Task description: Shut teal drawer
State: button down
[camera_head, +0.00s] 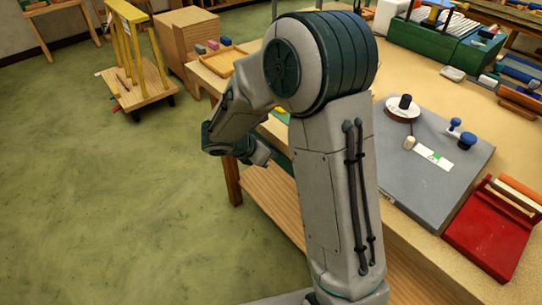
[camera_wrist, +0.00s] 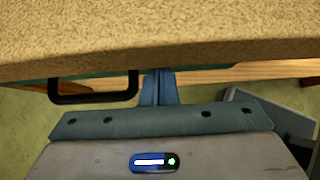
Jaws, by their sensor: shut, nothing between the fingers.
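The teal drawer (camera_wrist: 112,75) shows in the wrist view as a narrow strip of its front just under the tabletop's edge. Its black handle (camera_wrist: 94,98) sticks out at left. My gripper (camera_wrist: 160,76) is shut and empty, with its fingers just right of the handle and their tips at the drawer front; I cannot tell if they touch. In the head view a bit of teal (camera_head: 281,161) shows beside my arm, which hides most of the drawer. How far the drawer stands out cannot be told.
The tabletop (camera_head: 405,205) overhangs the drawer, with a wooden lower shelf (camera_head: 272,203) below. A grey board (camera_head: 430,165) and a red tray (camera_head: 488,240) lie on top at right. The green floor (camera_head: 130,200) at left is clear up to a yellow cart (camera_head: 138,90).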

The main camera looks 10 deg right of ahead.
jog(key=shift+w+d, duration=0.15)
jog(key=shift+d, duration=0.15)
jog(key=shift+d+r, duration=0.1)
jog(key=shift+d, duration=0.05)
jog(key=s+a+r+p, duration=0.1)
jog(key=s+a+r, duration=0.2)
jog(key=a, duration=0.2)
jog(key=s+a+r, duration=0.2)
jog(key=a+r, duration=0.2)
jog(key=a, duration=0.2)
jog(key=s+d+r+m+y+p, duration=0.3)
jog(key=s+d+r+m+y, duration=0.1)
jog(key=s+m, duration=0.5)
jog(key=s+d+r+m+g+y+p, duration=0.1)
jog(key=s+d+r+m+y+p, duration=0.3)
jog(key=m, duration=1)
jog(key=s+d+r, duration=0.3)
jog(key=s+r, duration=0.1)
jog(key=shift+s+d+m, duration=0.3)
jog(key=shift+s, duration=0.05)
